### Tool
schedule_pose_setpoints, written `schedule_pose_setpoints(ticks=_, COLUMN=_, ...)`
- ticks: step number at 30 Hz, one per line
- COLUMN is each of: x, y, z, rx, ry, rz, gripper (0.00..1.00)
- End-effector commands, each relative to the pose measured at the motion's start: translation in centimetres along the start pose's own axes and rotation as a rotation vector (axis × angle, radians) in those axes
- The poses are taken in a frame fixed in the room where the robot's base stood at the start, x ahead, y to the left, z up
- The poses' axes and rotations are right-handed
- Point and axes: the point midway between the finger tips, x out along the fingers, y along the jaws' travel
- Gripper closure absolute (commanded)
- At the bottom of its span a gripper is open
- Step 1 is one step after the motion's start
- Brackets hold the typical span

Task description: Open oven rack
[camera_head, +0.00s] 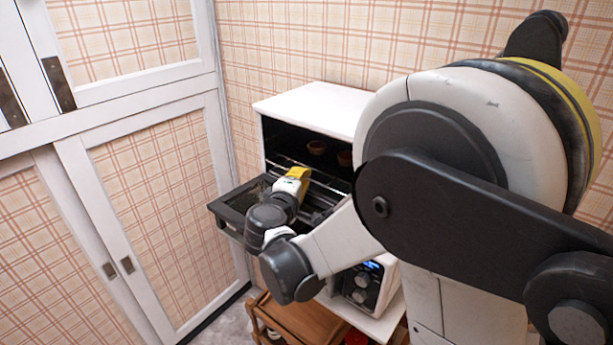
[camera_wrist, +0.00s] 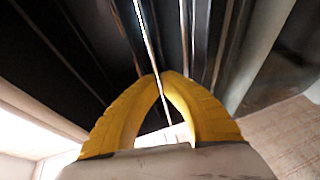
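The white oven (camera_head: 310,108) stands against the wall in the head view, its dark door (camera_head: 238,207) lowered open. The oven rack (camera_head: 322,180), made of thin metal rods, shows in the dark opening, partly hidden by my arm. My gripper (camera_head: 301,171), with yellow fingers, is at the front of the opening, over the lowered door. In the wrist view, the yellow fingertips (camera_wrist: 163,76) come together around a thin bright rod of the rack (camera_wrist: 149,35). The exact contact is hard to see.
Two small brown bowls (camera_head: 316,147) sit inside the oven. A small appliance with knobs (camera_head: 362,286) stands on a lower shelf, near a wooden cart (camera_head: 305,322). White-framed plaid cabinet doors (camera_head: 160,205) are on the left. My arm covers the right side.

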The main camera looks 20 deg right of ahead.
Motion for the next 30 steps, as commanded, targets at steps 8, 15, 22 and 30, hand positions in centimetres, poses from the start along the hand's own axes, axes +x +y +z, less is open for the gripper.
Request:
schedule_pose_setpoints(ticks=8, x=-6.1, y=-1.6, z=-2.7, rx=-0.001, ry=0.010, rz=-0.001, gripper=1.00)
schedule_pose_setpoints(ticks=15, x=-7.6, y=-1.7, z=-3.2, rx=0.001, ry=0.005, rz=-0.001, gripper=1.00)
schedule_pose_setpoints(ticks=22, x=-7.5, y=-1.7, z=-3.2, rx=0.001, ry=0.005, rz=0.000, gripper=0.91)
schedule_pose_setpoints(ticks=30, x=-7.5, y=-1.7, z=-3.1, rx=0.001, ry=0.004, rz=-0.001, gripper=0.86)
